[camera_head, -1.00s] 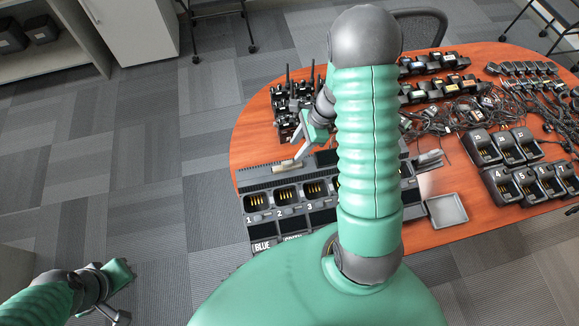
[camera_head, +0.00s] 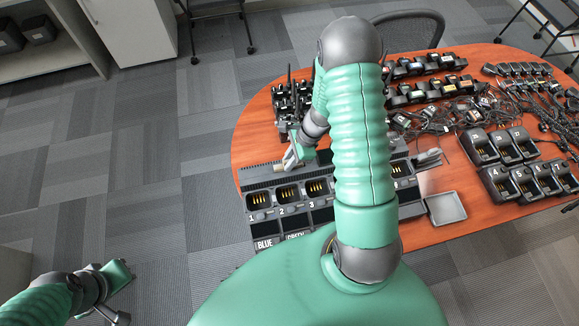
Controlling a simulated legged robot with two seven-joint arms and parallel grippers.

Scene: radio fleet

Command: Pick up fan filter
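A multi-slot charger (camera_head: 262,180) lies on the near left of the table, with numbered slots and a "BLUE" label. A small pale beige piece (camera_head: 278,168), perhaps the fan filter, shows at its back top edge, beside my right gripper (camera_head: 289,162). The gripper's pale fingers point down at this edge. I cannot tell whether they are shut or touch the piece. Part of the charger is hidden behind my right arm. My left gripper (camera_head: 122,296) hangs over the floor at the lower left, away from the table; its finger opening is unclear.
The orange table (camera_head: 440,190) holds radios (camera_head: 285,100) at the back left, tangled cables (camera_head: 450,115), more chargers (camera_head: 500,150) at the right and an empty grey tray (camera_head: 446,208). A chair (camera_head: 415,25) stands behind. The floor at left is clear.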

